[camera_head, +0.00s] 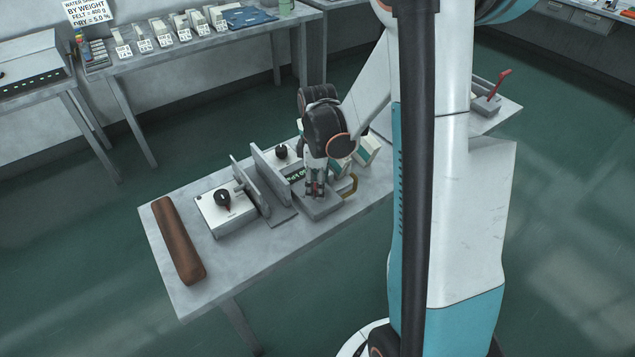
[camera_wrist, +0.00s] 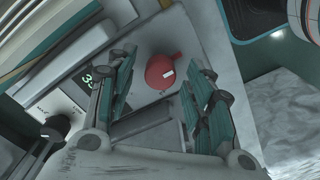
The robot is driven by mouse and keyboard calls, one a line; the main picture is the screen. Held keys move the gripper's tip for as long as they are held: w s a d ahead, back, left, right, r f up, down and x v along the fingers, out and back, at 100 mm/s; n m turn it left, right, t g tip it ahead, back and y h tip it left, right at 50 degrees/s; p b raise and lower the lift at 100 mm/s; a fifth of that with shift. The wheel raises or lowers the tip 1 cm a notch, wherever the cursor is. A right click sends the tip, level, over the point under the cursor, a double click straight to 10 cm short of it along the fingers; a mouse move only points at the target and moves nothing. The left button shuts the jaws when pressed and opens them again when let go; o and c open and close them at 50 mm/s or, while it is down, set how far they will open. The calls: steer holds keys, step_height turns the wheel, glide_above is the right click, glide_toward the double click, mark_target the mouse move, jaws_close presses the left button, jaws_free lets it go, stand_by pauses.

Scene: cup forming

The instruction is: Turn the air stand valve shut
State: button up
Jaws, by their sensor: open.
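In the wrist view, a red round valve handle (camera_wrist: 160,72) with a short arm and a small white mark sits on a grey plate (camera_wrist: 150,22). My gripper (camera_wrist: 160,84) is open and empty, with its teal fingers on either side of the red handle in the picture. I cannot tell whether either finger touches it. In the head view, my gripper (camera_head: 316,192) points down over a grey block (camera_head: 320,209) on the table. There my fingers and arm hide the handle.
A display box with green digits (camera_head: 297,174) and upright grey plates (camera_head: 248,190) stand left of my gripper. A white box with a black knob (camera_head: 224,199) and a brown bar (camera_head: 178,240) lie farther left. A red lever (camera_head: 500,83) stands at the right.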

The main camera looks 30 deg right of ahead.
step_height(320, 180, up, 12)
stand_by(0.6)
stand_by(0.4)
